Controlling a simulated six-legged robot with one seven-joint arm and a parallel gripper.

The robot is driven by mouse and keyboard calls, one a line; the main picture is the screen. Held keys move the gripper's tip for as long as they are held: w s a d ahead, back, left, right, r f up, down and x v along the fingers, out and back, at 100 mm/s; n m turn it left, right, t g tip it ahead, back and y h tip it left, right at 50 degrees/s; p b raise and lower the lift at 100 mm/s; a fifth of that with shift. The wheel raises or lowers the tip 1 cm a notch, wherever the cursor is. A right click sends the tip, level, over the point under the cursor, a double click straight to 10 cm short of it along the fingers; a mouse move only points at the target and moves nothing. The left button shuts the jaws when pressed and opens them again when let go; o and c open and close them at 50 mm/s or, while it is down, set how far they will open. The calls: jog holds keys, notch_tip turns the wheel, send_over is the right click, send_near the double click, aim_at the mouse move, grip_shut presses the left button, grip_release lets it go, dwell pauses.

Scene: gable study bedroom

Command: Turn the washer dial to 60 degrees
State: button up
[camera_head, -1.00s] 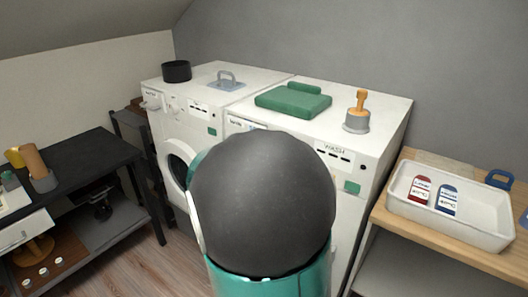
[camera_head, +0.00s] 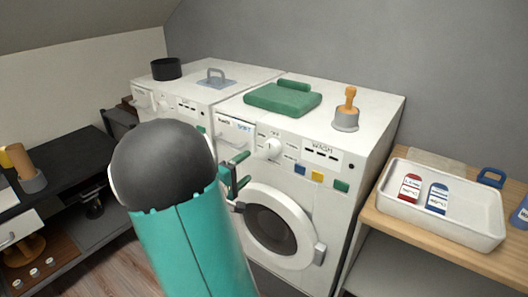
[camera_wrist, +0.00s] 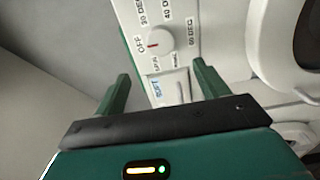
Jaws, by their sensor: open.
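The washer (camera_head: 345,195) is the right of two white machines, with a round door below its panel. Its white dial (camera_head: 270,149) sits on the front panel and also shows in the wrist view (camera_wrist: 160,42). My gripper (camera_head: 238,170) has green fingers spread apart, left of and below the dial. In the wrist view my gripper (camera_wrist: 160,74) is empty, with the dial ahead of the gap and not touched.
The washer's drawer front (camera_head: 235,130) is left of the dial. A green folded cloth (camera_head: 283,99) and an orange-handled grey object (camera_head: 346,112) sit on top. A white tray (camera_head: 470,232) with two labelled bottles stands on the wooden table at right. A dark bench (camera_head: 60,160) stands at left.

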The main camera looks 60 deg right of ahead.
aim_at(270, 150)
jog(key=d, duration=0.4)
jog(key=s+d, duration=0.1)
jog(key=d, duration=0.3)
jog(key=s+d, duration=0.1)
jog(key=d, duration=0.3)
jog(key=c, duration=1)
